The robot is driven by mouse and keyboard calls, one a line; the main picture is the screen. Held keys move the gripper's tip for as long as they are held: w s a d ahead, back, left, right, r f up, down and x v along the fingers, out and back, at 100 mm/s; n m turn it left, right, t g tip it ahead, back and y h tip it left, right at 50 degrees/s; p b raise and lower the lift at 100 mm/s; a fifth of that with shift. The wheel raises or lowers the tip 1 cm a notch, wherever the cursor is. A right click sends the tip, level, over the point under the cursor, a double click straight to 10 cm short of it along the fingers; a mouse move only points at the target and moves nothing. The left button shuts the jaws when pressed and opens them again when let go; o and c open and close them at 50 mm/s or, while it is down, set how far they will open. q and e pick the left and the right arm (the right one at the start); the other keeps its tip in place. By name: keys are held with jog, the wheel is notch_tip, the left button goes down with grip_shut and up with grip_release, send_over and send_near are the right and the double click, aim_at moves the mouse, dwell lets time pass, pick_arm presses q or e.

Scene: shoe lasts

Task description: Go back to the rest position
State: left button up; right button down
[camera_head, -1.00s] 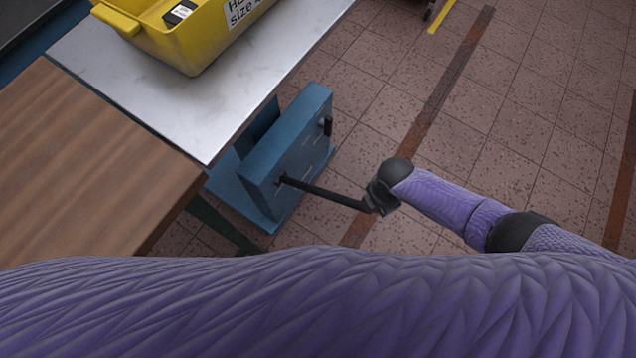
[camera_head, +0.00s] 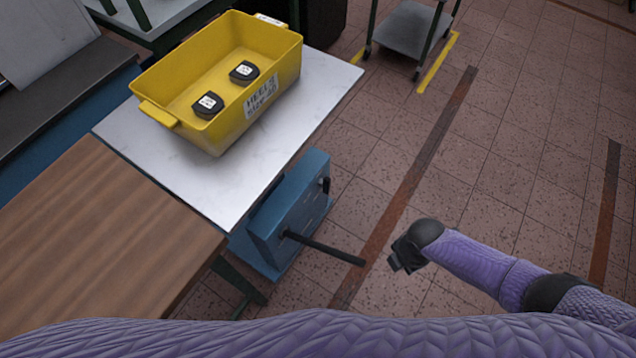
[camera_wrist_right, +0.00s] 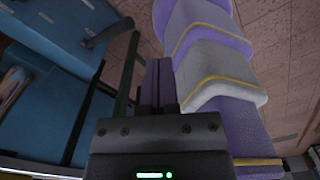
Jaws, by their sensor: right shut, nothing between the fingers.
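My right gripper (camera_head: 400,258) is small and dark in the head view, at the end of my purple sleeved arm, over the tiled floor. It is just right of the free end of a black lever (camera_head: 325,247), with a small gap between them in the picture. In the right wrist view its two fingers (camera_wrist_right: 158,85) are together with nothing between them. The lever comes out of a blue machine (camera_head: 290,215) beside the table. My left gripper is not in view.
A yellow bin (camera_head: 205,115) with two dark heel pieces stands on a white-topped table (camera_head: 220,180). A wooden tabletop (camera_head: 90,235) is at left. A grey cart (camera_head: 410,30) stands at the back.

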jog(key=s+f+m+t+b, duration=0.1)
jog(key=s+f+m+b, duration=0.3)
jog(key=f+m, duration=0.45)
jog(key=s+f+m+b, duration=0.1)
jog(key=s+f+m, duration=0.3)
jog(key=s, duration=0.5)
jog(key=s+f+m+b, duration=0.1)
jog(key=s+f+m, duration=0.3)
jog(key=s+m, duration=0.4)
jog(key=shift+s+a+f+b, duration=0.2)
jog(key=shift+s+b, duration=0.15)
jog(key=shift+s, duration=0.65)
jog(key=shift+w+d, duration=0.1)
